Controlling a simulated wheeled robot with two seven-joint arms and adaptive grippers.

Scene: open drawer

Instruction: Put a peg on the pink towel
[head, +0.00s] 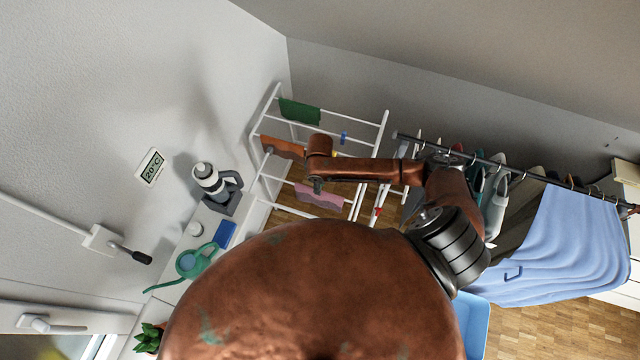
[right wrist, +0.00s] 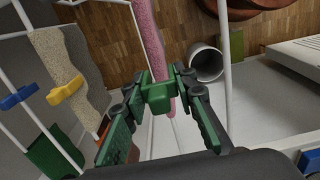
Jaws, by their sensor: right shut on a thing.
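A pink towel (head: 320,196) hangs over a lower rail of the white drying rack. In the right wrist view the pink towel (right wrist: 150,40) shows edge-on as a narrow strip running behind the fingertips. My right gripper (head: 316,184) is over this towel in the head view. In the right wrist view my right gripper (right wrist: 160,92) is shut on a green peg (right wrist: 158,98). The peg overlaps the towel's strip; I cannot tell whether it touches or grips it. In the head view the peg cannot be made out. My left gripper is not in view.
The white rack (head: 384,135) also holds a green towel (head: 299,111) and an orange-brown towel (head: 280,148). A yellow peg (right wrist: 66,89) sits on a beige towel (right wrist: 55,60), with a blue peg (right wrist: 18,97) nearby. Hanging clothes (head: 560,240) are at the right.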

